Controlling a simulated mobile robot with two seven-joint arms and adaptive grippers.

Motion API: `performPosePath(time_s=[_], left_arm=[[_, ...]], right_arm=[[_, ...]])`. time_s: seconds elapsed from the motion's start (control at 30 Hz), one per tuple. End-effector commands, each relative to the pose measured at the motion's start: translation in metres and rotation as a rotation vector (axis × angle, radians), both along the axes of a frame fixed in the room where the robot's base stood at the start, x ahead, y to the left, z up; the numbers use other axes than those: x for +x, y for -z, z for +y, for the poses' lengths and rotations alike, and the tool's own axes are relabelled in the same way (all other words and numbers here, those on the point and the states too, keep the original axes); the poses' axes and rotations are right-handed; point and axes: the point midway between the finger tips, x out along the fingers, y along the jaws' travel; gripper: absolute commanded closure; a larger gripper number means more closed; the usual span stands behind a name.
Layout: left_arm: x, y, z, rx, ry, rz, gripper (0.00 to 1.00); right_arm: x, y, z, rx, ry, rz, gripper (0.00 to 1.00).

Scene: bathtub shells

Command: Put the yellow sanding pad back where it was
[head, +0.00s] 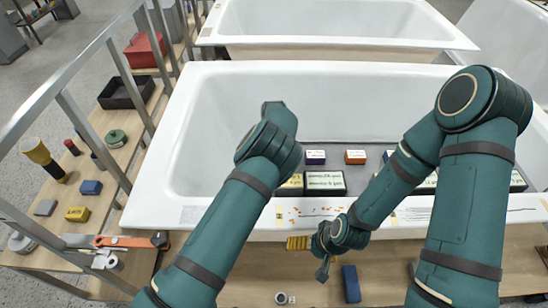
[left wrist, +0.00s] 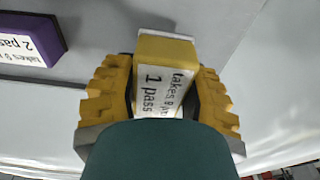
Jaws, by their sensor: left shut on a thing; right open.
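The yellow sanding pad (left wrist: 165,48) shows in the left wrist view, with a yellow top and a white label reading "1 pass". My left gripper (left wrist: 163,70) is shut on it, one ridged yellow finger on each side. In the head view my left arm hides this gripper and the held pad. My right gripper (head: 308,257) is open and empty in front of the tub's near rim.
A yellow-labelled item (head: 290,184) is partly behind my left arm. The left shelf holds a yellow block (head: 77,214) and a blue block (head: 91,187). Another blue block (head: 351,284) lies below.

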Motion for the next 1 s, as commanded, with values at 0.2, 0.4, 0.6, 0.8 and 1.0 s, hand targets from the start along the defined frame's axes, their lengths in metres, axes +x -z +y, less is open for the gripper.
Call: performPosePath(time_s=[0.2,0.4,0.6,0.8,1.0], left_arm=[[-0.001,0.030,0.000,0.002,0.002,0.002,0.94],[0.000,0.033,0.000,0.000,0.001,0.000,0.94],[0.000,0.036,0.000,0.000,0.001,0.000,0.94],[0.000,0.036,0.000,0.001,0.001,0.000,0.26],[0.000,0.036,0.000,0.001,0.001,0.000,0.26]], right_arm=[[-0.001,0.004,0.000,0.000,-0.002,0.003,0.00],[-0.002,0.004,0.000,0.000,-0.002,0.003,0.00],[-0.001,0.008,0.000,0.000,-0.002,0.003,0.00],[-0.001,0.008,0.000,0.000,-0.002,0.003,0.00],[-0.001,0.008,0.000,0.000,-0.002,0.002,0.00]])
